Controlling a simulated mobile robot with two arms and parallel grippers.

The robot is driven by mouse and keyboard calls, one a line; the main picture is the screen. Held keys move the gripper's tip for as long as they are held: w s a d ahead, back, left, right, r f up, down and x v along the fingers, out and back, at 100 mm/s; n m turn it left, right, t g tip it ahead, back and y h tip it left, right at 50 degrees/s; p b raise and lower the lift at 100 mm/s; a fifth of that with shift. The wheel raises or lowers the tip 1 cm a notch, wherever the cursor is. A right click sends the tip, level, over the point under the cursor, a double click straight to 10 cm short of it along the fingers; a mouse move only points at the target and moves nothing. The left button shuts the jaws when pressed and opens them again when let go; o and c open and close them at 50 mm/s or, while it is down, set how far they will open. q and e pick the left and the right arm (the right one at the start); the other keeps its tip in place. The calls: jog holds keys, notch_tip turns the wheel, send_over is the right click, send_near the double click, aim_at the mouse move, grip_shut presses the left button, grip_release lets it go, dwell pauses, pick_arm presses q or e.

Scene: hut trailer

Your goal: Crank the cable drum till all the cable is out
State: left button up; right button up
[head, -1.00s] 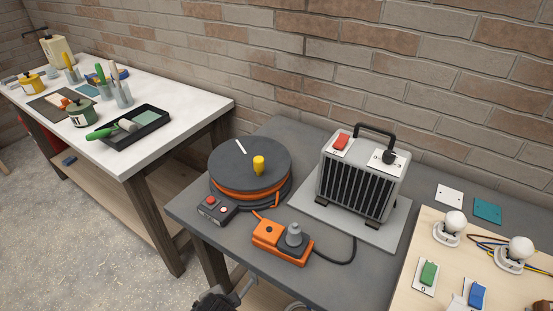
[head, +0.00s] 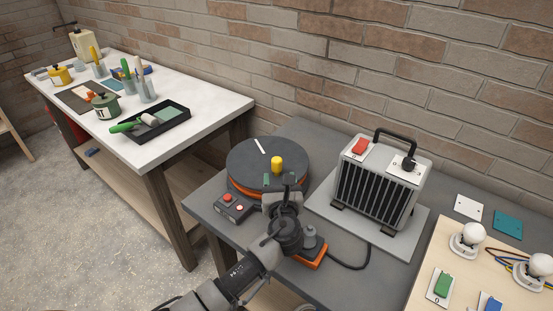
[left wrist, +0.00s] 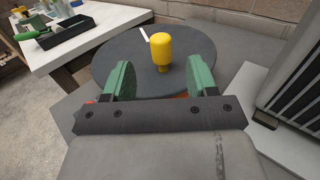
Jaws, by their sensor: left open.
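The cable drum (head: 253,157) is a dark grey disc with orange cable wound beneath its top, on the grey table. A yellow crank knob (head: 277,165) stands upright on its top near the front right edge, and a white mark lies further back. My left gripper (head: 280,181) is just in front of the knob. In the left wrist view, its green fingers (left wrist: 160,80) are open, with the yellow knob (left wrist: 161,50) beyond and between them, apart from both. The orange socket block (head: 312,258) is partly hidden by my left arm. My right gripper is not in view.
A grey heater (head: 382,182) stands on a plate right of the drum. A small box with red buttons (head: 233,207) sits at the drum's front left. A wooden board (head: 420,290) with lamps and switches lies at right. A white workbench (head: 205,120) stands at left.

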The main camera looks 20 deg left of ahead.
aim_at(278, 164)
pick_arm(q)
jog(key=x, duration=0.9)
jog(key=shift+c, duration=0.5)
jog(key=shift+d, duration=0.1)
grip_shut()
